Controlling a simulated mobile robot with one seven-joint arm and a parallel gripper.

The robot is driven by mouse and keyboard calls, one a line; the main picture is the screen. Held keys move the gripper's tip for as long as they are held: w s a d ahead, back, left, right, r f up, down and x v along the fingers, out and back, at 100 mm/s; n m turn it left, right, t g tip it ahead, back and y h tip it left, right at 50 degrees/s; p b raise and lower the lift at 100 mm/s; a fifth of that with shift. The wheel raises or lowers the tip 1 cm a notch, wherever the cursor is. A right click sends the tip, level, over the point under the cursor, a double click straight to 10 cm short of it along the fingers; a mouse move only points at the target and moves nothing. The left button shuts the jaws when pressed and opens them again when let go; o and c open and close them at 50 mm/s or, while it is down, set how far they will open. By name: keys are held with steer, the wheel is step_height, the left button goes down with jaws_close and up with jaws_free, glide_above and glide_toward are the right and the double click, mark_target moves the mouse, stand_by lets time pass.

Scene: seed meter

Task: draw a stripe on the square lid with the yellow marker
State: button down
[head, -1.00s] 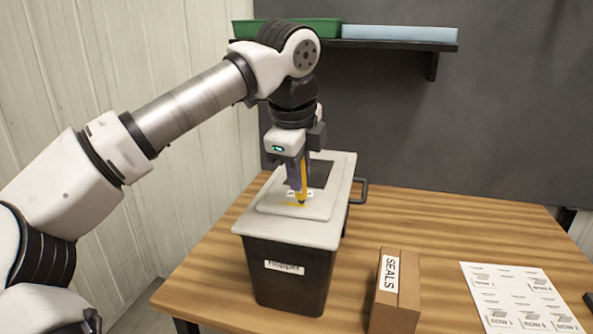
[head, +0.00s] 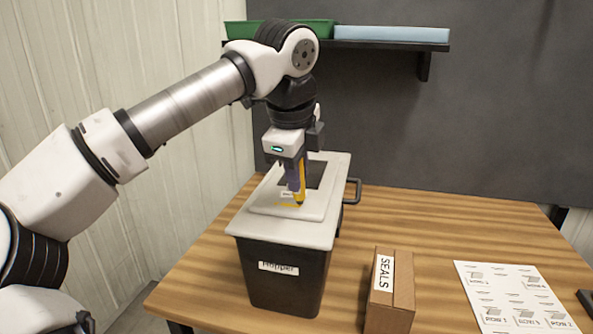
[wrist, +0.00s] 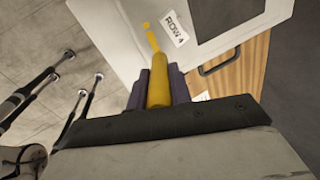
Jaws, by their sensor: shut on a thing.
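My gripper (head: 296,176) is shut on the yellow marker (head: 301,186), held nearly upright with its tip down at the square lid (head: 312,213). The marker (wrist: 158,85) also shows between the dark fingers in the wrist view. A yellow stripe (head: 284,204) runs along the lid to the marker's tip; it also shows in the wrist view (wrist: 149,33). Beside it is a white label (wrist: 175,28) reading ROW 4. The lid lies on top of the black Hopper bin (head: 277,292). Exact tip contact is hard to tell.
A dark panel (head: 317,170) lies behind the stripe, and a handle (head: 353,190) sticks out from the bin's right side. A SEALS box (head: 399,297) and a printed sheet (head: 512,300) lie to the right. A shelf (head: 426,66) hangs behind; the table's back right is clear.

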steer(key=shift+r+p, duration=2.1)
steer(key=shift+r, duration=0.95)
